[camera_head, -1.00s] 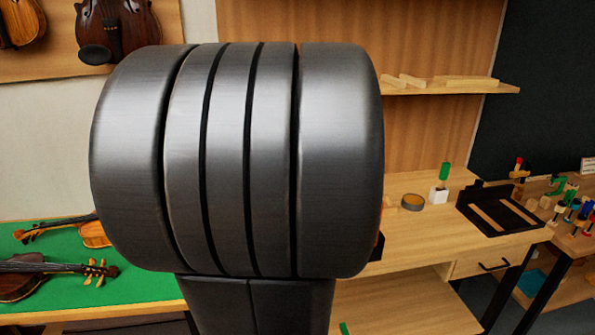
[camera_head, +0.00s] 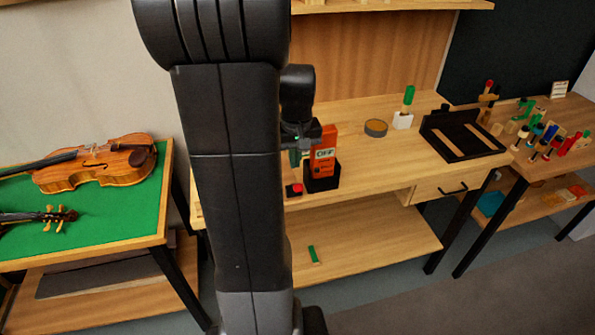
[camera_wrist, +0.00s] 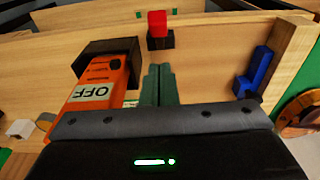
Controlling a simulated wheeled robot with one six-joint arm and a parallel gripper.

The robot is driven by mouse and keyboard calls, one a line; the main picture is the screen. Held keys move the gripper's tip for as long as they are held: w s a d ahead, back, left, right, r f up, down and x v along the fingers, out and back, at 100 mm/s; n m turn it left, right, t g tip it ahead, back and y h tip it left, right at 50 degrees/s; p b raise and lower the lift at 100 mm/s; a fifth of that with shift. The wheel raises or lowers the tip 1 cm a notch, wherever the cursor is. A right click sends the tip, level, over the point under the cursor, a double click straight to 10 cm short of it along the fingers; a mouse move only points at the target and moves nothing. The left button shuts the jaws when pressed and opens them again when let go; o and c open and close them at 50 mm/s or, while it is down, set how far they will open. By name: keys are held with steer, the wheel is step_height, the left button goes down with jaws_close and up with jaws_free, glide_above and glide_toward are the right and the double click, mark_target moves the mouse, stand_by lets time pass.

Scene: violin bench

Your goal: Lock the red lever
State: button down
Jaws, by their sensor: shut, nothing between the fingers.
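An orange-red lever-like piece marked OFF (camera_head: 323,148) stands in a black holder (camera_head: 322,183) on the wooden bench. In the wrist view the orange-red piece (camera_wrist: 97,92) is left of my fingers, its black holder (camera_wrist: 105,48) behind it. A small red block on a black base (camera_head: 293,190) sits beside it; it also shows at the top of the wrist view (camera_wrist: 157,22). I cannot tell which of these is the red lever. My gripper (camera_wrist: 158,70) is shut and empty, its green fingertips beside the OFF piece. Contact cannot be told. In the head view my arm partly covers the gripper.
A blue piece (camera_wrist: 255,80) is right of my fingers in the wrist view. Violins lie on the green table (camera_head: 120,230) at left.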

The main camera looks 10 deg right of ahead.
mark_target(296, 187)
steer(key=shift+s+f, duration=1.2)
steer(key=shift+f, duration=0.15)
